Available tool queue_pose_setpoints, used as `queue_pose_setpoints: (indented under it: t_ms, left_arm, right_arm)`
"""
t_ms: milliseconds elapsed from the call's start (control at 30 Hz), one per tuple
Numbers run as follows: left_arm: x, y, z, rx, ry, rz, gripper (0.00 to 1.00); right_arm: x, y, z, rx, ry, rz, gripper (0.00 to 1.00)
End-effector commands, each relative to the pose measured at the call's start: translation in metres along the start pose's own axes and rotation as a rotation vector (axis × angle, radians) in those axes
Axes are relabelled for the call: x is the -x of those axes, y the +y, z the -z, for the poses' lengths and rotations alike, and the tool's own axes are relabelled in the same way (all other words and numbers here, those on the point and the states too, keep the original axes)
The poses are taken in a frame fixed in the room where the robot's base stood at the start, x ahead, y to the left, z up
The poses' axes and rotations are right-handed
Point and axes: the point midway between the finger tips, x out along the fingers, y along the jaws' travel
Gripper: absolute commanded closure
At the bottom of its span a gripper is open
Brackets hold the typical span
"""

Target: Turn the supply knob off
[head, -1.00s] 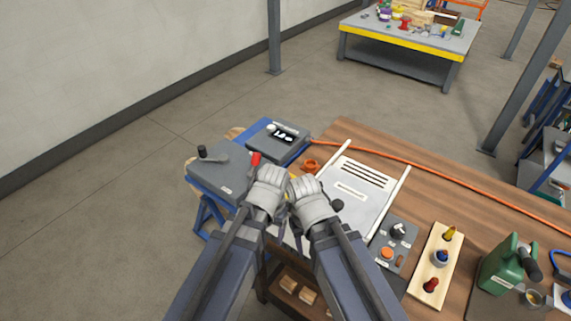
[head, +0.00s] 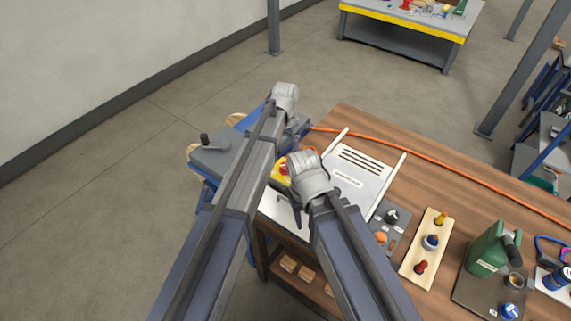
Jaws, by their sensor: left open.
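A grey control box (head: 374,229) lies on the wooden bench, to the right of the slotted grey panel. It carries a black knob (head: 391,216) with a pale mark and an orange button (head: 381,237). I cannot read the labels, so I cannot tell whether this is the supply knob. A yellow and red control (head: 280,170) shows partly between my arms. My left gripper (head: 287,112) is open above the blue-framed stand at the bench's left end, its fingers mostly hidden. My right gripper (head: 298,205) is over the near left part of the panel; its jaws are unclear.
The slotted panel (head: 352,178) lies between two pale rails. An orange hose (head: 450,173) runs along the bench's back. A wooden board (head: 411,271) with coloured knobs and a green can (head: 486,250) stand at the right. A black-handled lever (head: 206,141) is at the left.

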Motion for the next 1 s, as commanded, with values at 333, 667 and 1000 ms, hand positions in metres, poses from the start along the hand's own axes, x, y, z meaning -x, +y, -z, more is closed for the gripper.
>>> queue_pose_setpoints:
  t_ms: [333,667,1000]
  left_arm:
    - [-0.044,0.0,0.0,0.001,0.0,0.0,0.18]
    - [-0.072,0.0,0.0,0.001,0.0,0.0,0.18]
    - [-0.071,0.0,0.0,0.001,0.0,0.0,0.25]
  right_arm:
    - [-0.044,-0.004,0.003,0.0,0.0,0.0,0.5]
    - [-0.072,-0.007,0.004,0.0,0.0,0.0,0.5]
    - [-0.071,-0.007,0.004,0.0,0.0,0.0,0.5]
